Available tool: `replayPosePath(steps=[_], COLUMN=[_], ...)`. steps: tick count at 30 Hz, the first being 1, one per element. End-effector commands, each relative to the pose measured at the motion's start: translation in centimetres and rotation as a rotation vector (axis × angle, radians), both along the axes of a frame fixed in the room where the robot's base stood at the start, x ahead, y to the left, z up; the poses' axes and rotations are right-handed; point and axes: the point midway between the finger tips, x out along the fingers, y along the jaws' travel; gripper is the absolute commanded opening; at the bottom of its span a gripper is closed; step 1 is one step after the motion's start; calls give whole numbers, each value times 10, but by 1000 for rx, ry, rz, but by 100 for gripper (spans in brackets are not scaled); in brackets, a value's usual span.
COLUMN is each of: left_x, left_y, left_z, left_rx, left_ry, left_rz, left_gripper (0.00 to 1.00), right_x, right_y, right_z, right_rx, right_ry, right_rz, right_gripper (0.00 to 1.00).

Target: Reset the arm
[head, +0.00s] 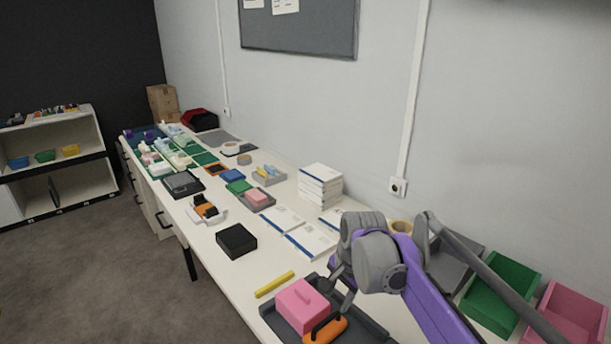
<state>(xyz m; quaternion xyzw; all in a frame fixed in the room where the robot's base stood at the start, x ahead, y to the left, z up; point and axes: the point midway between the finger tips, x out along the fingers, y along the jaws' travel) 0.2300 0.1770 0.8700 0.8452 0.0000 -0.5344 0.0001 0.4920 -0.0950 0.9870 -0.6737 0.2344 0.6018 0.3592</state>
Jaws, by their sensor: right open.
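My right arm, purple and grey, comes in from the lower right. My right gripper (341,288) is open, its grey fingers pointing down over a dark grey tray (364,326) at the front of the table. A pink box (302,304) with a raised grip lies in the tray, just left of the fingers. An orange-handled object (326,328) lies beside it, nearer to me. I cannot tell whether the fingers touch anything; nothing shows held between them. My left gripper is not in view.
The long white table (215,262) carries a black box (236,240), a yellow bar (275,284), stacked white cartons (320,184) and several small items farther back. A green bin (500,290) and a pink bin (568,318) stand at the right. The wall runs close behind.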

Motion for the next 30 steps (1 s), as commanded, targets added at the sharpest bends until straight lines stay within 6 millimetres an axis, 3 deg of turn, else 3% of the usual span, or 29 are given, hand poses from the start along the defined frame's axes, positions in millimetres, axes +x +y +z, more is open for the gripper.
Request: replayPosePath(steps=[8,15,18,24,30], left_x=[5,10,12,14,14], left_y=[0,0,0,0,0], left_z=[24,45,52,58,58], left_rx=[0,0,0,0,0], left_ry=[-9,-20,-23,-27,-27], left_rz=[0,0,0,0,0], left_gripper=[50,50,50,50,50], right_x=[-93,-186,-215,-245,-248], right_y=[-38,-66,-74,-81,-81], right_z=[9,-20,-36,-57,-60], right_rx=[-106,-252,-308,-375,-384], right_ry=[-141,-263,-298,-330,-334], right_rz=[290,586,682,793,808], right_gripper=[47,47,47,47,47])
